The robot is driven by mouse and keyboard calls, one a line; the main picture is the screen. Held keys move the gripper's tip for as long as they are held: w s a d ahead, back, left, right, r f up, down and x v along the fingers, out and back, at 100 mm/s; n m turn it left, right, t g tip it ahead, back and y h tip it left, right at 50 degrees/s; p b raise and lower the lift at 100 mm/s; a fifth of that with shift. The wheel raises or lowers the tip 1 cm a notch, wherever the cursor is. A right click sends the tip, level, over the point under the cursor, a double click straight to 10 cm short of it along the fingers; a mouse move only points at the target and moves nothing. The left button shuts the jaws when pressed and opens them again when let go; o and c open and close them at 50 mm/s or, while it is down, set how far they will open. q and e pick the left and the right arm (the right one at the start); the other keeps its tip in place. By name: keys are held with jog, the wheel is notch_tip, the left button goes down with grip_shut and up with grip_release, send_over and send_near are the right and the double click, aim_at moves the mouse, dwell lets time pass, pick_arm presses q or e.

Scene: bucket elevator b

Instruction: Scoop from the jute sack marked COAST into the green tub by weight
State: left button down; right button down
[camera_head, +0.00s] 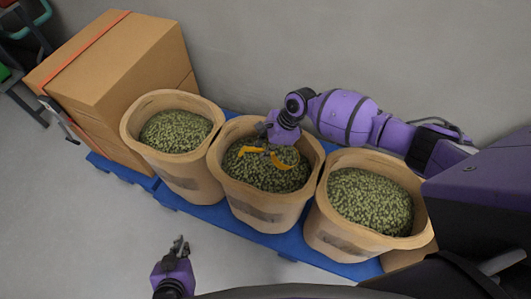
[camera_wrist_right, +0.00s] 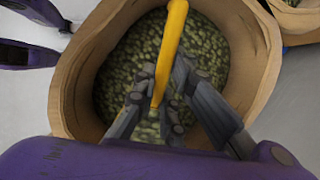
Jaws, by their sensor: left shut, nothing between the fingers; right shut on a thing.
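Three open jute sacks of green beans stand in a row: a left sack (camera_head: 175,180), a middle sack (camera_head: 262,210) and a right sack (camera_head: 340,238). The dark print on their fronts is too small to read, so I cannot tell which is COAST. My right gripper (camera_head: 281,143) reaches down into the middle sack, shut on a yellow scoop (camera_head: 250,150). In the right wrist view the scoop (camera_wrist_right: 173,45) crosses over the beans between the fingers; its bowl is not clearly seen. My left gripper (camera_head: 179,246) is shut and empty, over the floor in front of the sacks.
The sacks stand on a blue pallet (camera_head: 205,213). Large cardboard boxes (camera_head: 125,65) with an orange strap fill its left end. Green things (camera_head: 42,12) show at the top left edge; I cannot tell whether one is the tub. A grey wall is close behind. The front floor is clear.

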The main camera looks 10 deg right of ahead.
aim_at(250, 147)
jog(key=shift+a+r, duration=0.15)
jog(key=shift+r, duration=2)
jog(key=shift+a+r, duration=0.25)
jog(key=shift+a, duration=0.15)
jog(key=a+h, duration=0.1)
jog(key=a+r+h, duration=0.1)
jog(key=shift+w+a+h, duration=0.15)
jog(key=shift+a+h, duration=0.05)
jog(key=shift+h, duration=0.2)
jog(key=shift+w+a+r+h, duration=0.15)
jog(key=shift+a+r+h, duration=0.15)
jog(key=shift+a+h, duration=0.35)
